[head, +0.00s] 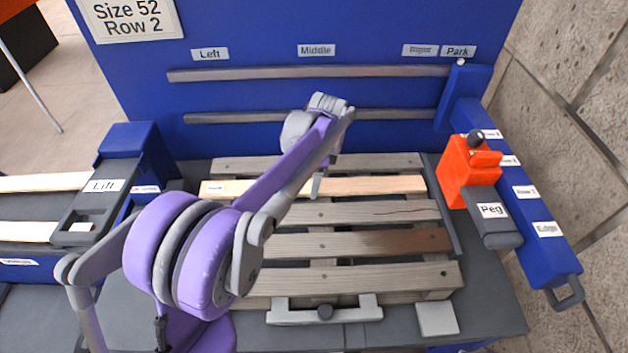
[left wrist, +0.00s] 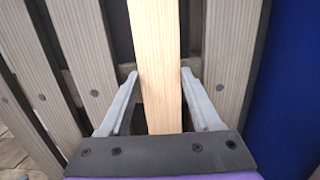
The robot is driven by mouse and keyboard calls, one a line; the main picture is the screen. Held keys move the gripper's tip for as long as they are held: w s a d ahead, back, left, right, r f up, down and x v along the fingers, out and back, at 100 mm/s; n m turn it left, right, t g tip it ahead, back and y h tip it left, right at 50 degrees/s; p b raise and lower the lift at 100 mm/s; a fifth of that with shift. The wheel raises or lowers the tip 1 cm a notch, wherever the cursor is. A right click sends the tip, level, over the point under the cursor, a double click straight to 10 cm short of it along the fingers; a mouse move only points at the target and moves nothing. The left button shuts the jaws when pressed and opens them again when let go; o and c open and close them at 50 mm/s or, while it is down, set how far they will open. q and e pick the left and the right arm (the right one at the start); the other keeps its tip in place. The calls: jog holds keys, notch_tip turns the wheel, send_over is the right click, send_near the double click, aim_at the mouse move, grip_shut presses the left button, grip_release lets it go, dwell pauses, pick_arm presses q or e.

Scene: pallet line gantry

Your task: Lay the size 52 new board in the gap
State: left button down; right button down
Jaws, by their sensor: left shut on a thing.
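The pale new board (head: 375,186) lies across the pallet (head: 330,212), in line with the row between the rearmost weathered board and the one in front of it. A small label is near its left end. In the left wrist view the fingertips (left wrist: 159,75) press on both long edges of the board (left wrist: 157,45). I cannot tell whether it rests fully on the pallet. My right gripper is not in view.
A sign (head: 130,18) reads "Size 52 Row 2". An orange block (head: 455,172) with a dark knob and a "Peg" part (head: 491,211) stands on the right by the blue rail (head: 550,255). Two pale boards (head: 45,183) lie near the "Lift" unit (head: 92,205). Grey bars cross the blue back panel.

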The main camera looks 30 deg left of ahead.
pick_arm(q)
jog(key=shift+c, duration=0.5)
grip_release()
jog(key=shift+f, duration=0.1)
notch_tip(320, 180, up, 12)
jog(key=d, duration=0.1)
jog(key=shift+w+d+p, duration=0.15)
jog(key=shift+w+p, duration=0.25)
jog(key=shift+p, duration=0.05)
